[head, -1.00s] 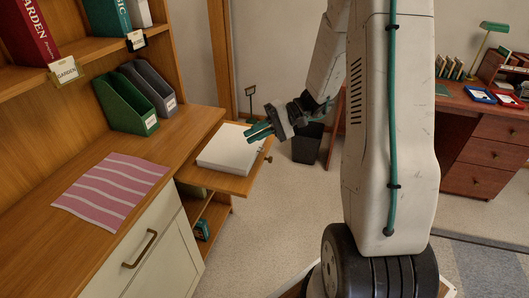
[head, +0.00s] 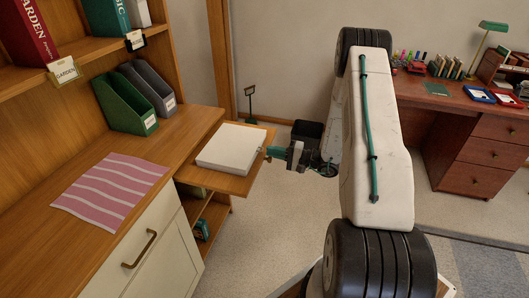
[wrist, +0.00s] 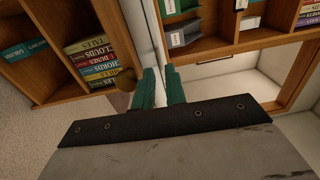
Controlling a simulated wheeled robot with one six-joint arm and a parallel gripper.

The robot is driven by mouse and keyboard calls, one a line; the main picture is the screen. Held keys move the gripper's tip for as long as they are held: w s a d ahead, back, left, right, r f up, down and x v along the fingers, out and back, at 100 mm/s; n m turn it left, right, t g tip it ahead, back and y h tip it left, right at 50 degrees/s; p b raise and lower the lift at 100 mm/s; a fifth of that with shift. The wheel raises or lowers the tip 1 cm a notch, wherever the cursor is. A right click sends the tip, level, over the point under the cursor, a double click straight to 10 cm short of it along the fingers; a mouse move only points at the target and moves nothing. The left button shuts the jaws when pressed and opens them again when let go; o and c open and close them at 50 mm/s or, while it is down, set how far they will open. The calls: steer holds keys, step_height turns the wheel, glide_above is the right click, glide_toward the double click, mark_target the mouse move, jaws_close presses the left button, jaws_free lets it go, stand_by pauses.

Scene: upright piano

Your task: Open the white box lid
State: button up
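The white box (head: 230,148) is a flat, shut, rectangular block on a small wooden pull-out shelf (head: 235,186). My gripper (head: 269,152) is low at the box's right side, with its teal fingers pointing left toward the box edge. In the wrist view, the two teal fingers (wrist: 161,88) stand a little apart with a narrow gap between them. A white side of the box (wrist: 143,36) shows just past the fingertips, with a thin seam line. I cannot tell whether the fingers touch the box.
A round knob (wrist: 125,80) sits close beside the fingers. The wooden counter (head: 60,240) holds a pink striped cloth (head: 110,190) and a green file holder (head: 128,103). A red-brown desk (head: 480,130) is at right.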

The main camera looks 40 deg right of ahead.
steer(key=shift+x, duration=1.35)
